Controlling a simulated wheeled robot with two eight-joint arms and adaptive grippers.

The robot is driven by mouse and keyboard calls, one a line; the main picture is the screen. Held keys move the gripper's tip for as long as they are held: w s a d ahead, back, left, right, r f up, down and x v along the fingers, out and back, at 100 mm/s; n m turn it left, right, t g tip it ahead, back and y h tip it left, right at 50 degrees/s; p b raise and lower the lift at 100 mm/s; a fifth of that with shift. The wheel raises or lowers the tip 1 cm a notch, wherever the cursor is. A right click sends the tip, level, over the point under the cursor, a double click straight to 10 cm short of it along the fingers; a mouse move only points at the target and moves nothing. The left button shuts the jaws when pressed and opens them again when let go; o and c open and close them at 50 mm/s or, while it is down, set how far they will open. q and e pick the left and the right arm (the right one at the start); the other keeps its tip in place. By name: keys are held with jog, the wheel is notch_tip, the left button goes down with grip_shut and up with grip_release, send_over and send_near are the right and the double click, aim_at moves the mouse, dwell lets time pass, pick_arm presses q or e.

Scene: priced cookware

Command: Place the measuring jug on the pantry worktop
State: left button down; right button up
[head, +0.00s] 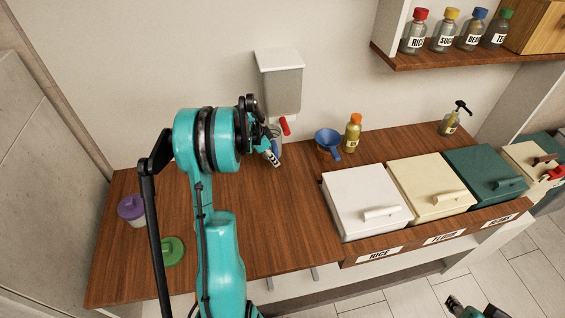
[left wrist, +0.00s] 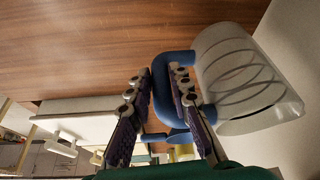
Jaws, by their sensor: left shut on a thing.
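The measuring jug, a clear cylinder with rings and a blue handle, fills the upper right of the left wrist view (left wrist: 248,75). My left gripper (head: 271,157) is shut on its blue handle (left wrist: 162,88); the fingers (left wrist: 160,112) show on either side of it. In the head view the jug (head: 275,132) is mostly hidden behind my left gripper, below the wall dispenser. I cannot tell whether its base touches the wooden worktop (head: 260,215). Part of my right gripper (head: 475,309) shows at the bottom right, away from the worktop; its jaws are unclear.
A wall dispenser (head: 280,82) with a red lever (head: 285,125) hangs above. A blue funnel (head: 328,142) and an orange-capped bottle (head: 352,134) stand to the right. Purple (head: 131,207) and green (head: 173,250) lidded items stand left. The worktop's middle is clear, before the white bin (head: 362,190).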

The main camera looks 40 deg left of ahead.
pick_arm(q)
jog(key=w+f, duration=0.1)
jog(key=w+d+f+b, duration=0.1)
jog(key=w+d+f, duration=0.1)
jog(key=shift+w, duration=0.4)
jog(key=shift+r, duration=0.1)
jog(key=shift+s, duration=0.1)
jog(key=shift+b, duration=0.35)
jog(key=c, duration=1.4)
grip_release()
